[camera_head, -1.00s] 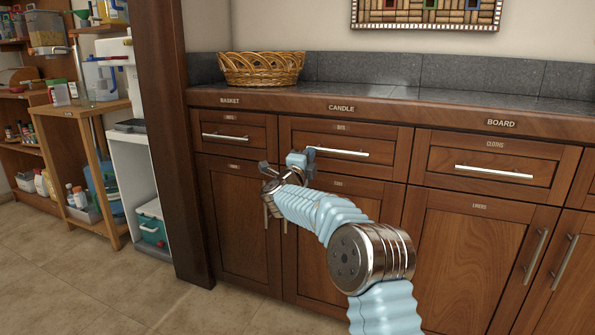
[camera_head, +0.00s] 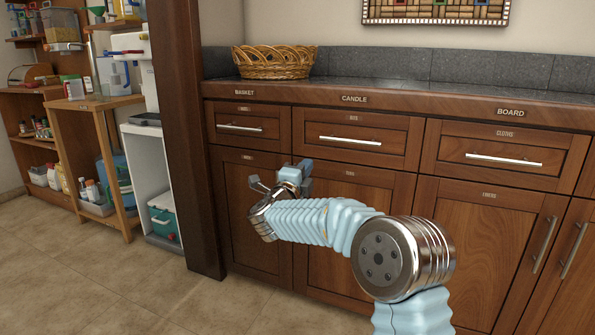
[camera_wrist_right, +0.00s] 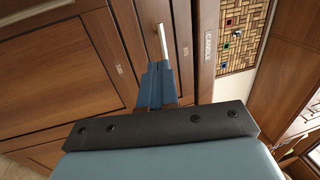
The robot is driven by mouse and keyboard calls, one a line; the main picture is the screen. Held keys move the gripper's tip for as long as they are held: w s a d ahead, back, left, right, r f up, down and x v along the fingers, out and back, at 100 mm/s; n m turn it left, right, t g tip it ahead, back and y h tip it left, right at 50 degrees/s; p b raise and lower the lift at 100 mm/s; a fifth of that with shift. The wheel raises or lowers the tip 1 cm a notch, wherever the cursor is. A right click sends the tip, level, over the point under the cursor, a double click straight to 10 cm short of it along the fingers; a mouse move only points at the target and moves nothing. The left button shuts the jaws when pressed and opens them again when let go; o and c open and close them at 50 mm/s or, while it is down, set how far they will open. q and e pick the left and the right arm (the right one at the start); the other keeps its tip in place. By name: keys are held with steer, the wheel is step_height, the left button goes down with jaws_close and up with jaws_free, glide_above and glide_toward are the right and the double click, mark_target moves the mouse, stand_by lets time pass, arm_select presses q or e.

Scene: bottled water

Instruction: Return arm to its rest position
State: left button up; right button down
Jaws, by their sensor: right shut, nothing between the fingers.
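My right gripper (camera_head: 302,167) is at the end of my light blue right arm, which comes in from the lower right of the head view. It is in front of the wooden cabinet doors, below the drawer row. In the right wrist view its blue fingers (camera_wrist_right: 156,86) are together with nothing between them. A drawer's metal handle (camera_wrist_right: 160,42) shows just beyond the fingertips there; I cannot tell the exact gap. My left gripper is not in view.
A wooden cabinet (camera_head: 480,225) with drawers and a dark counter fills the right. A wicker basket (camera_head: 273,62) stands on the counter. A dark wooden post (camera_head: 185,150) and shelves with containers (camera_head: 95,150) are at the left. Tiled floor (camera_head: 130,290) is clear at lower left.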

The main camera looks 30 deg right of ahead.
steer(key=w+a+f+n+t+y+p, duration=0.1)
steer(key=a+f+n+y+p, duration=0.15)
steer(key=f+n+y, duration=0.35)
steer(key=w+a+f+n+t+y+p, duration=0.1)
steer(key=a+f+n, duration=0.3)
steer(key=f, duration=0.5)
steer(key=s+a+f+n+g+y+p, duration=0.2)
steer(key=s+a+f+n+y, duration=0.15)
steer(key=f, duration=0.55)
steer(key=s+a+f+n+g+y+p, duration=0.25)
steer(key=s+a+f+n, duration=0.2)
steer(key=f, duration=0.45)
steer(key=s+a+f+n+g+y+p, duration=0.1)
steer(key=s+a+f+n+g+y, duration=0.1)
steer(key=s, duration=0.8)
steer(key=s+a+f+n+g+y+p, duration=0.1)
steer(key=s+a+f+n+g+y, duration=0.1)
steer(key=s, duration=0.8)
steer(key=s+a+f+n+g+y+p, duration=0.1)
steer(key=s+a+f+n+g, duration=0.3)
steer(key=s, duration=0.7)
step_height(320, 180, down, 4)
steer(key=a+g+y, duration=0.1)
steer(key=a+g, duration=0.1)
steer(key=a, duration=0.1)
steer(key=shift+r, duration=0.25)
steer(key=shift+w, duration=0.15)
